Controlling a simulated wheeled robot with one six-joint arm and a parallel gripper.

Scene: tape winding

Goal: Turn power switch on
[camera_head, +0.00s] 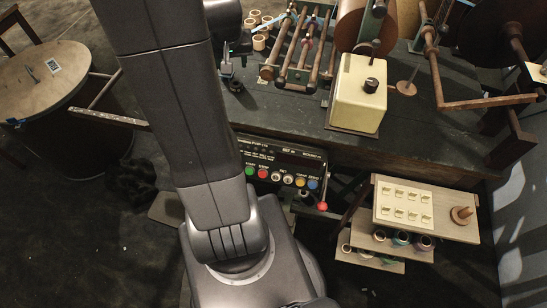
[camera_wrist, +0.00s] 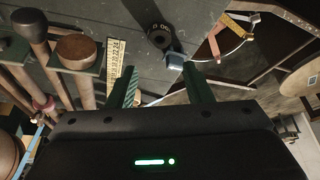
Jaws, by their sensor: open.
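My gripper (camera_wrist: 160,68) shows in the wrist view with its two dark green fingers apart and nothing held between them. Beyond the fingertips are a small bluish block (camera_wrist: 175,61) and a dark cylinder (camera_wrist: 159,37) with pale marks on its top. I cannot tell whether either is the power switch. In the head view, a control panel (camera_head: 280,160) with a row of coloured buttons sits at the bench's front edge, partly behind my arm. A red knob (camera_head: 322,206) is below its right end. No switch is clearly readable as the power switch.
The dark bench (camera_head: 285,115) carries a cream box (camera_head: 358,92) with a black knob, and wooden rollers (camera_head: 300,45). A wooden shelf unit (camera_head: 388,228) stands front right. A round table (camera_head: 40,85) is at left. A yellow ruler (camera_wrist: 114,62) lies near the left finger.

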